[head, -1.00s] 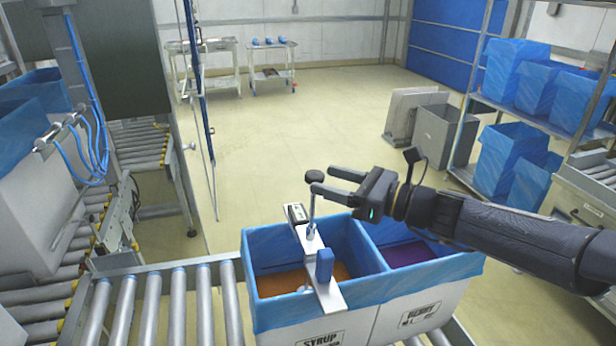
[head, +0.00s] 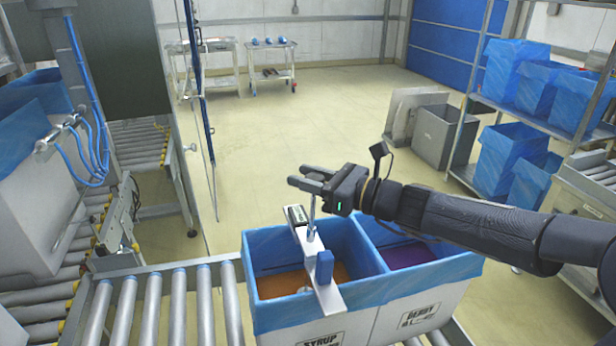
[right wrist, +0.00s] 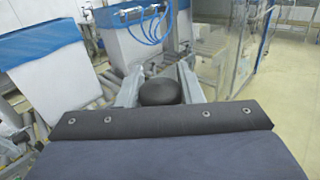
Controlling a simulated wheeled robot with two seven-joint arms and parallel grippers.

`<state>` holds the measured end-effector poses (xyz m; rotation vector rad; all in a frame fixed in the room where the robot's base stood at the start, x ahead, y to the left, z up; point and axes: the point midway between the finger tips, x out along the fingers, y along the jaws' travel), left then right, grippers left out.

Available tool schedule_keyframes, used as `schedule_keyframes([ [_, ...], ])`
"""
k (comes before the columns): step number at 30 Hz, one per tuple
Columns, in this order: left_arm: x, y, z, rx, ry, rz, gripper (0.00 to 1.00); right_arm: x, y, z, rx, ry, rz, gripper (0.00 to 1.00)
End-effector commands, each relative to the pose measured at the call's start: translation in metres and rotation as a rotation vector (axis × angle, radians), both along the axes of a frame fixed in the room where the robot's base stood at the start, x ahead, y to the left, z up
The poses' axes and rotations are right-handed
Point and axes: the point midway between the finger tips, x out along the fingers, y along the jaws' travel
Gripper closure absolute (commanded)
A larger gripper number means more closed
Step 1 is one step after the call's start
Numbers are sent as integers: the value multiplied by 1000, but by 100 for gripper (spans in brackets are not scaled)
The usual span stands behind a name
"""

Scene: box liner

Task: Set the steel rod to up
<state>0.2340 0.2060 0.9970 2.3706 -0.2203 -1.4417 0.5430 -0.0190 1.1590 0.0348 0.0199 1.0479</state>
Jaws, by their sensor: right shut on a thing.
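The steel rod (head: 311,217) stands upright on a metal bracket (head: 325,292) that lies across the blue-lined box marked SYRUP. My right gripper (head: 308,181) is shut on the top of the rod, around its black knob. In the right wrist view the black knob (right wrist: 160,92) sits between the two fingers of my right gripper (right wrist: 157,84). The fingers hide most of the knob in the head view. My left gripper is not in view.
The SYRUP box (head: 283,318) and the BERRY box (head: 420,312) stand side by side, both lined in blue, with orange and purple contents. A roller conveyor (head: 170,305) runs to the left. Blue-lined bins fill the shelf on the right. Open floor lies behind.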

Motion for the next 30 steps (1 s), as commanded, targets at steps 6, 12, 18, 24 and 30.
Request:
schedule_keyframes([
  [6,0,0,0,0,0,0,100,0,0,0,0,0,0,100],
  [12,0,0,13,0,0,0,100,0,-1,16,0,-1,-1,100],
  [18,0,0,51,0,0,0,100,1,-3,63,0,-4,-1,100],
  [24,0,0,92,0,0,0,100,1,-5,116,1,-3,-1,100],
  [30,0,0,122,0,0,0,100,1,-6,154,1,-3,0,100],
])
